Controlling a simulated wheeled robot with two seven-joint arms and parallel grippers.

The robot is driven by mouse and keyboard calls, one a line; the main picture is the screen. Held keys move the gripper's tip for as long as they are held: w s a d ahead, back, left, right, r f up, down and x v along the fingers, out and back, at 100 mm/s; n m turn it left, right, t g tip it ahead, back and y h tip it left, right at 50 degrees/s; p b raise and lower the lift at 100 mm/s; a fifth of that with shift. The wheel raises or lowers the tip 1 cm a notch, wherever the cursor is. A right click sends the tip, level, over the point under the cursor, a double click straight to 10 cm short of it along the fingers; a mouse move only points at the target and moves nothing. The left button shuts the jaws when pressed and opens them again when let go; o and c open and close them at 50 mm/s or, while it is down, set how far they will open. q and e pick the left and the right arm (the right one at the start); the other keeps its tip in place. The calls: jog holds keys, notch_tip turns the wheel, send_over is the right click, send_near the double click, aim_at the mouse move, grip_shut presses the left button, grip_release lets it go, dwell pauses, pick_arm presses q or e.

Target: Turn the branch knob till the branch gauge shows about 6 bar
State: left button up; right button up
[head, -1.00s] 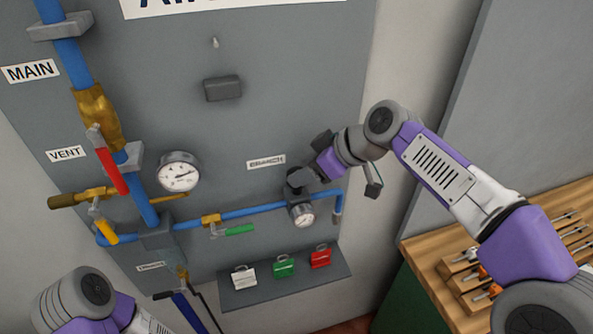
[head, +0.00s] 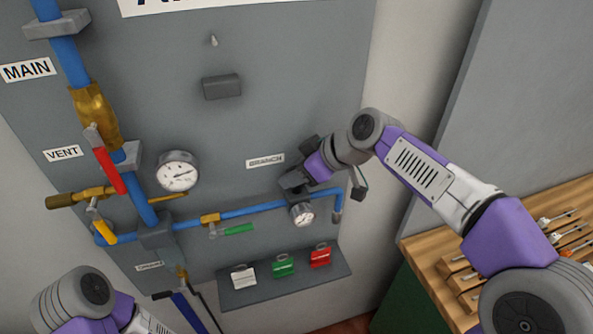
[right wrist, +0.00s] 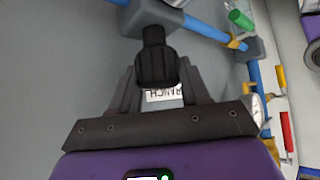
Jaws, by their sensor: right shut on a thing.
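The branch knob (right wrist: 156,62) is black and ribbed, and sits on a grey regulator body on the blue branch pipe. My right gripper (right wrist: 155,85) is shut on it, one finger on each side. In the head view my right gripper (head: 298,180) covers most of the knob, just above the branch gauge (head: 302,214). That gauge is small, round and white-faced; its needle is too small to read. The BRANCH label (head: 265,161) is left of the gripper.
A larger gauge (head: 178,171) is on the panel to the left. A red lever (head: 110,171), a yellow lever (head: 103,230) and a green lever (head: 237,229) stick out from the pipes. A wooden bench (head: 425,250) is at right.

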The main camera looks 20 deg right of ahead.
jog(key=shift+m, duration=0.3)
jog(key=m+t+h, duration=0.1)
jog(key=m+h, duration=0.1)
jog(key=shift+m+t, duration=0.3)
jog(key=shift+m+t+h, duration=0.4)
jog(key=shift+m+h, duration=0.4)
jog(key=shift+m, duration=0.4)
jog(key=m+h+b, duration=0.3)
jog(key=m, duration=0.2)
jog(key=shift+a+f+h, duration=0.1)
jog(key=shift+h, duration=0.3)
jog(key=m+h+b, duration=0.1)
jog(key=m+h, duration=0.1)
jog(key=shift+m, duration=0.3)
jog(key=m+g+h, duration=0.1)
jog(key=m+h, duration=0.1)
jog(key=m, duration=0.1)
jog(key=shift+m+g+h, duration=0.3)
jog(key=m+g+h+p, duration=0.2)
jog(key=m, duration=0.2)
jog(key=shift+m+g, duration=0.4)
